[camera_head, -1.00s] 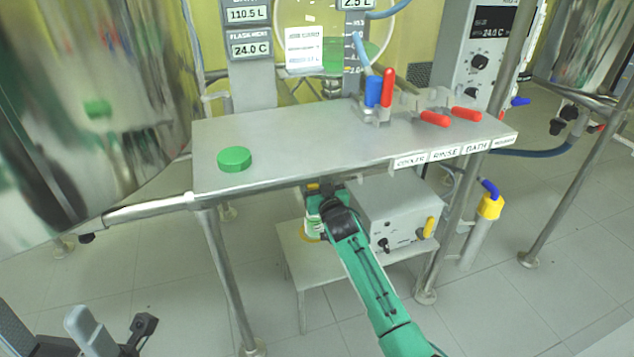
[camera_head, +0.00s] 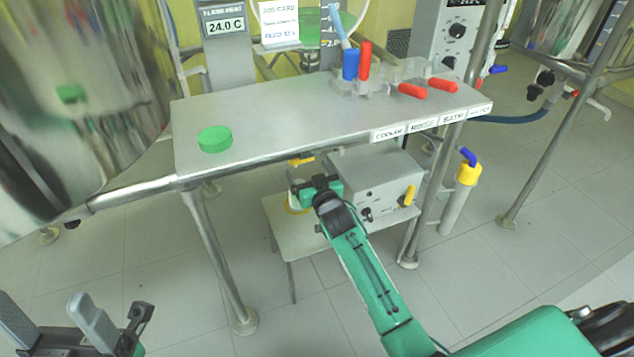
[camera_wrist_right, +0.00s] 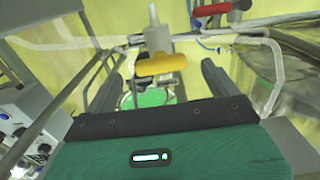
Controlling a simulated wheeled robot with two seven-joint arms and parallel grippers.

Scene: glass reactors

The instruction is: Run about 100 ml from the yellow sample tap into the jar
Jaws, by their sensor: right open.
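The yellow sample tap (camera_head: 300,161) is under the front edge of the steel table. In the right wrist view its yellow handle (camera_wrist_right: 160,64) lies crosswise ahead, between my spread fingers. My right gripper (camera_head: 313,186) is open and empty, just in front of and below the tap. The jar (camera_head: 294,200) stands on a low stand below the tap, largely hidden by this gripper. A green round surface (camera_wrist_right: 147,99) shows below the handle; I cannot tell if it is liquid in the jar. My left gripper (camera_head: 55,318) is at the lower left, fingers apart, empty.
A green lid (camera_head: 215,139) lies on the steel table (camera_head: 270,130). Red and blue valve handles (camera_head: 364,62) stand at its back right. A grey box (camera_head: 370,178) with knobs sits right of the jar on the low stand (camera_head: 340,232). Table legs flank the stand.

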